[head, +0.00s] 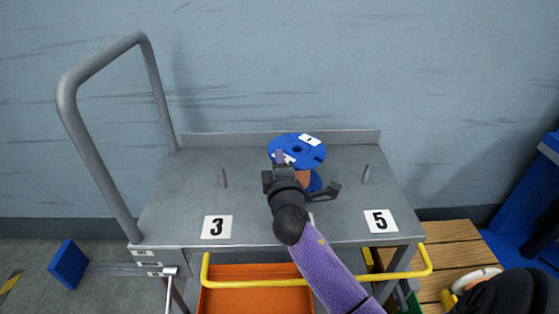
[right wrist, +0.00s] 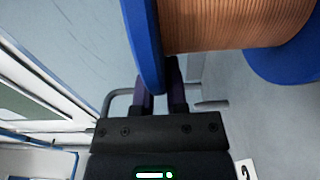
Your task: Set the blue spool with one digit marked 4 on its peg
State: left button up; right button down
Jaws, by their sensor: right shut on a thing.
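The blue spool (head: 310,153) has blue flanges and a copper-coloured winding, with a white label on its top flange whose digit is too small to read. It stands roughly upright over the middle of the grey cart top. My right gripper (head: 282,166) is shut on the flange edge; in the right wrist view its fingers (right wrist: 161,97) pinch the spool's blue flange (right wrist: 147,45). The middle peg is hidden behind the spool and gripper, so I cannot tell whether the spool is around it. The plate between 3 and 5 is mostly covered by my arm. My left gripper is out of view.
Bare pegs stand at left (head: 223,179) and right (head: 367,174) on the cart top (head: 180,200). Plates marked 3 (head: 217,227) and 5 (head: 380,221) lie at its front. A grey handle (head: 62,95) rises at left. A yellow rail (head: 250,284) runs along the front.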

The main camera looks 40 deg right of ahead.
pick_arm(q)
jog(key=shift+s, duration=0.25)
pick_arm(e)
jog(key=shift+f, duration=0.2)
jog(key=c, duration=0.6)
grip_release()
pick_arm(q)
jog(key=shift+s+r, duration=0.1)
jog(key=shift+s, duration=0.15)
pick_arm(e)
jog(key=shift+s+a, duration=0.1)
pick_arm(q)
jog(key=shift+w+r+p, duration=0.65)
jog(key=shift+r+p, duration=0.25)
jog(key=shift+p, duration=0.25)
pick_arm(e)
jog(key=v, duration=0.9)
jog(key=shift+s+a, duration=0.15)
jog(key=shift+s, duration=0.15)
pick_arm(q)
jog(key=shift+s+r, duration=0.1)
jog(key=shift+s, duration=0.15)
